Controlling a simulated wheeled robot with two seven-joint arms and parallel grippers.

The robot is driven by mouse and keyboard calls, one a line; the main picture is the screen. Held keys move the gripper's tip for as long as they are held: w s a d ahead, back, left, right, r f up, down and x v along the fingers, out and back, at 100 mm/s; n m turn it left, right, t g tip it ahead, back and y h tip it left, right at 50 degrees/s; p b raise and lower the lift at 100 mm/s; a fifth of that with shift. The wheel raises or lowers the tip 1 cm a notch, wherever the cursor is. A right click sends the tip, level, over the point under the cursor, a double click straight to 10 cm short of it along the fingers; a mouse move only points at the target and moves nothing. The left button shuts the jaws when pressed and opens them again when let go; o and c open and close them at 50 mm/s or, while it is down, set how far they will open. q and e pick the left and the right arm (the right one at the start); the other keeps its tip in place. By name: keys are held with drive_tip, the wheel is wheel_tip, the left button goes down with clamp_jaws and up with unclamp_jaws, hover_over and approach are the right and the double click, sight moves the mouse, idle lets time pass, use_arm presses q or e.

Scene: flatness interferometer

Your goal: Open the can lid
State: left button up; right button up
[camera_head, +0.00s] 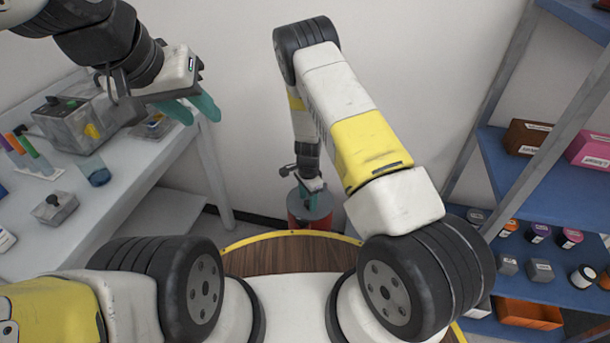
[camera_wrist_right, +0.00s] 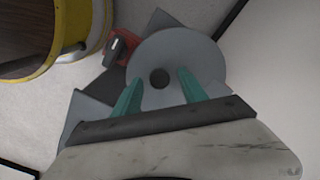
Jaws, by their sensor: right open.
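A red can (camera_head: 297,218) with a grey round lid (camera_head: 318,207) stands on the floor by the wall, just beyond my round base. In the right wrist view the lid (camera_wrist_right: 196,62) is a grey disc with a dark round knob (camera_wrist_right: 159,78) at its middle. My right gripper (camera_head: 312,186) reaches down over the lid. Its teal fingers (camera_wrist_right: 160,82) are open, one on each side of the knob; I cannot tell whether they touch it. A bit of the red body (camera_wrist_right: 122,46) shows beside the lid. My left gripper (camera_head: 207,108) is raised at the upper left, its teal fingers apart and empty.
A light workbench (camera_head: 130,165) at the left holds a grey instrument (camera_head: 85,120), tubes in a rack (camera_head: 35,160), a blue cup (camera_head: 95,172) and a small grey box (camera_head: 55,207). A blue shelf unit (camera_head: 490,150) with boxes and jars stands at the right.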

drive_tip(key=shift+f, duration=0.2)
clamp_jaws()
idle(1.3)
